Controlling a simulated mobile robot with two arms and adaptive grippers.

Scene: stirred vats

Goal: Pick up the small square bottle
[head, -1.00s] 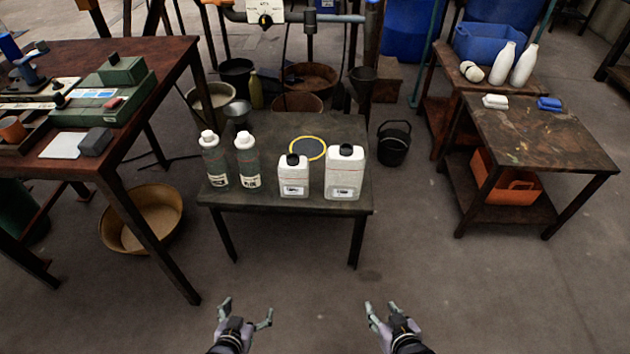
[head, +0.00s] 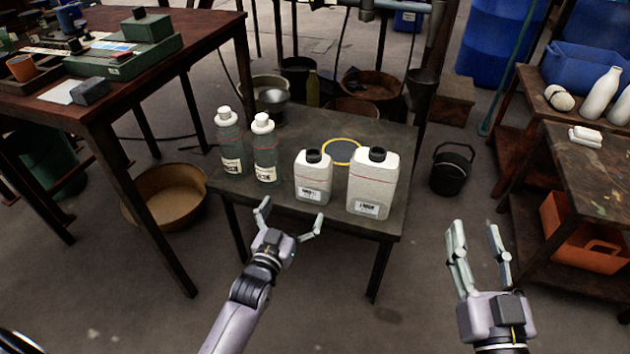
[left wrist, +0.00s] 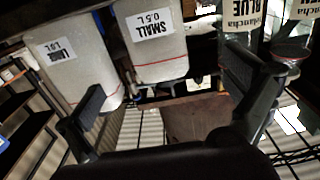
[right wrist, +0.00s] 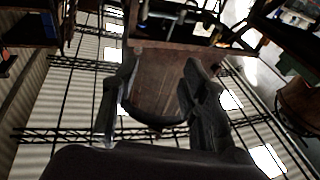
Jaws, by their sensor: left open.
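The small square bottle (head: 313,178) is white with a black cap and stands upright on the low dark table (head: 380,222), near its front edge. In the left wrist view, the small bottle (left wrist: 152,62) shows a label reading SMALL 0.5 L. A larger white square bottle (head: 373,182) stands just right of it; the left wrist view shows it too (left wrist: 75,70). My left gripper (head: 290,214) is open and empty in front of the small bottle, apart from it, fingers pointing toward the table. My right gripper (head: 476,230) is open and empty, right of the table.
Two round grey-green bottles with white caps (head: 230,150) (head: 264,155) stand left of the small bottle. A yellow-rimmed dark disc (head: 342,151) lies behind it. A black bucket (head: 451,169) is on the floor right of the table. A workbench (head: 130,100) stands at left.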

